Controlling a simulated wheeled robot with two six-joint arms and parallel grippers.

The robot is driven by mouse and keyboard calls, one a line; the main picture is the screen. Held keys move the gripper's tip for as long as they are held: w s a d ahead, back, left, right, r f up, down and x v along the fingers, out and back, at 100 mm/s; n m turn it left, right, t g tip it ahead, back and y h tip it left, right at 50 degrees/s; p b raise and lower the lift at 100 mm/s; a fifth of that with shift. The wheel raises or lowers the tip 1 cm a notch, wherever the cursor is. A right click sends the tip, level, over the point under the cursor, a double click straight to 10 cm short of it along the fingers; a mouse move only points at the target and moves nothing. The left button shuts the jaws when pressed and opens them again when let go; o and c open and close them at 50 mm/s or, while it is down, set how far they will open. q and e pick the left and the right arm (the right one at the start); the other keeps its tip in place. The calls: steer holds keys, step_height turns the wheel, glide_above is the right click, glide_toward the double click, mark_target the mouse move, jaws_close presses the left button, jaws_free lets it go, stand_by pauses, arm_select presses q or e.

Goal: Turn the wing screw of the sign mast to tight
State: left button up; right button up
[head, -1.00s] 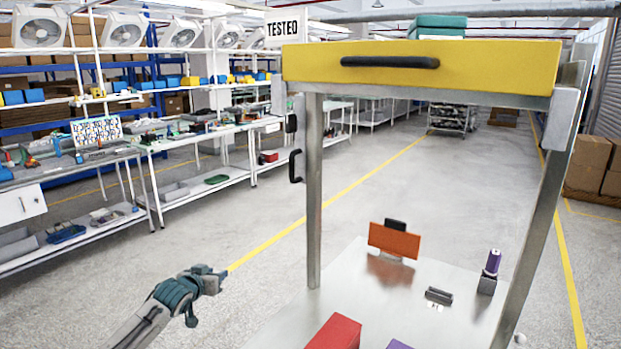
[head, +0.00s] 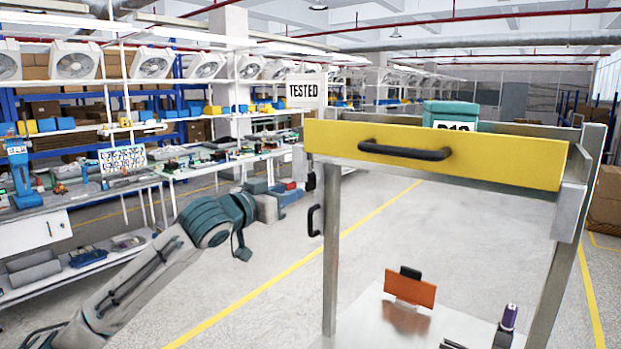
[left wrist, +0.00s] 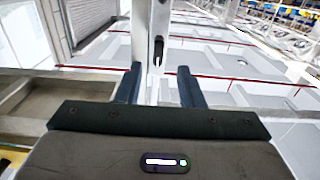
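The white TESTED sign (head: 306,90) stands above the left end of the cart's yellow bar in the head view. A small dark part (head: 310,180) sits beside the cart's left post; I cannot tell whether it is the wing screw. My left gripper (head: 279,188) reaches out left of that post, its fingers apart. In the left wrist view a pale upright post (left wrist: 147,45) with a dark fitting (left wrist: 158,50) shows beyond and between the open fingers (left wrist: 158,76). Nothing is gripped. The screw's wings cannot be made out. My right gripper is out of view.
The cart has a yellow bar (head: 480,156) with a black handle, and metal posts (head: 331,260). An orange plate (head: 410,288) and a purple-topped object (head: 508,318) stand on its deck. Benches (head: 190,168) line the left. The floor between is clear.

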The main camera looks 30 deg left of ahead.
mark_target(307, 183)
arm_select(q)
steer(key=shift+w+d+r+p, duration=0.15)
steer(key=shift+w+p, duration=0.15)
steer(key=shift+w, duration=0.15)
steer(key=shift+w+d+r+p, duration=0.1)
steer(key=shift+w+r+p, duration=0.05)
steer(key=shift+w+p, duration=0.2)
steer(key=w+p, duration=0.3)
steer(key=w, duration=0.2)
steer(key=shift+w+d+f, duration=0.1)
steer(key=shift+w+d, duration=0.05)
steer(key=shift+w, duration=0.25)
steer(key=shift+w+f+p, duration=0.15)
steer(key=shift+w+p, duration=0.35)
steer(key=shift+w, duration=0.1)
jaws_close()
